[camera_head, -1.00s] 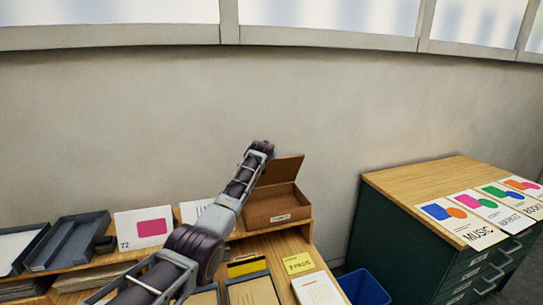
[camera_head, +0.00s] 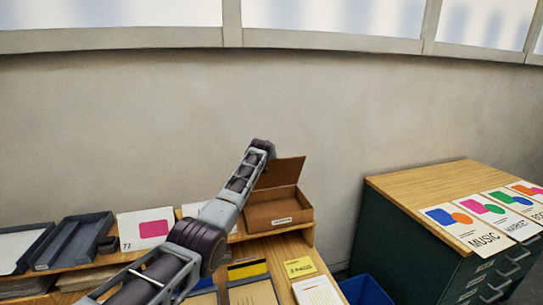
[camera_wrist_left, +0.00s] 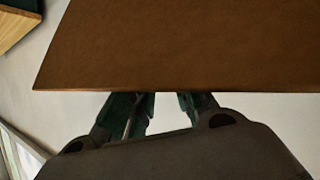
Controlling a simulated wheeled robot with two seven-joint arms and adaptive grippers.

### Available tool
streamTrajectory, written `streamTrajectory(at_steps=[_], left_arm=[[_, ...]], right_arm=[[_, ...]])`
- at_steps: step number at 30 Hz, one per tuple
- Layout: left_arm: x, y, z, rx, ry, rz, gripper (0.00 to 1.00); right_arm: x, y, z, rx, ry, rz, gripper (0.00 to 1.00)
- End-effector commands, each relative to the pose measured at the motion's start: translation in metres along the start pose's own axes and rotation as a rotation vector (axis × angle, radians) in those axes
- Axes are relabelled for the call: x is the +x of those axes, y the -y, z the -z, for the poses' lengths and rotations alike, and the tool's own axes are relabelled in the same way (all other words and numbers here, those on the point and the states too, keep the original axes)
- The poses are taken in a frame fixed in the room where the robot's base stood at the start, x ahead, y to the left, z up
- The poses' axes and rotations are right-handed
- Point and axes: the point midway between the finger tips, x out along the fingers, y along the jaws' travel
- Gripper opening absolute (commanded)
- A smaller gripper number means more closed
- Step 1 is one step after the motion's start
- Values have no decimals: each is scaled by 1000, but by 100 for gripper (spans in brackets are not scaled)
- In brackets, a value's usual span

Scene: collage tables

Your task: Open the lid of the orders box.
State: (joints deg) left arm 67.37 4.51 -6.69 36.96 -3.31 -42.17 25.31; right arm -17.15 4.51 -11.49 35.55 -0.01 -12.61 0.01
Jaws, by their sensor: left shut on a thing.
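The orders box (camera_head: 272,217) is a brown cardboard box on the shelf at the back of the desk, with a small white label on its front. Its lid (camera_head: 280,173) stands raised and tilted up at the back, so the inside partly shows. My left arm reaches across from the lower left, and my left gripper (camera_wrist_left: 165,105) is at the lid's edge. In the left wrist view the brown lid (camera_wrist_left: 180,45) fills the upper part, its edge between the dark fingers, which are shut on it. The fingertips are hidden in the head view. My right gripper is not in view.
Grey trays (camera_head: 73,243) and a pink-marked card (camera_head: 146,230) are left of my arm. Folders and a notepad (camera_head: 317,291) lie in front of the box. A blue bin (camera_head: 366,290) stands between the desk and a green cabinet (camera_head: 400,235) with posters.

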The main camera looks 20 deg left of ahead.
Motion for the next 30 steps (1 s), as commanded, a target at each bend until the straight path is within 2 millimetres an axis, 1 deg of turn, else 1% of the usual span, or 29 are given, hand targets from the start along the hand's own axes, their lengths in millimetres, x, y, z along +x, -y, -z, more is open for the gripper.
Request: streamTrajectory(at_steps=[1,26,27,30], left_arm=[[7,10,-16,2,23,16,0],[7,11,-16,2,24,17,0],[7,11,-16,2,24,17,25],[7,11,-16,2,24,16,38]], right_arm=[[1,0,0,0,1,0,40],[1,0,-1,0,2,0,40],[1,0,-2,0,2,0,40],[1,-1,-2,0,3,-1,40]])
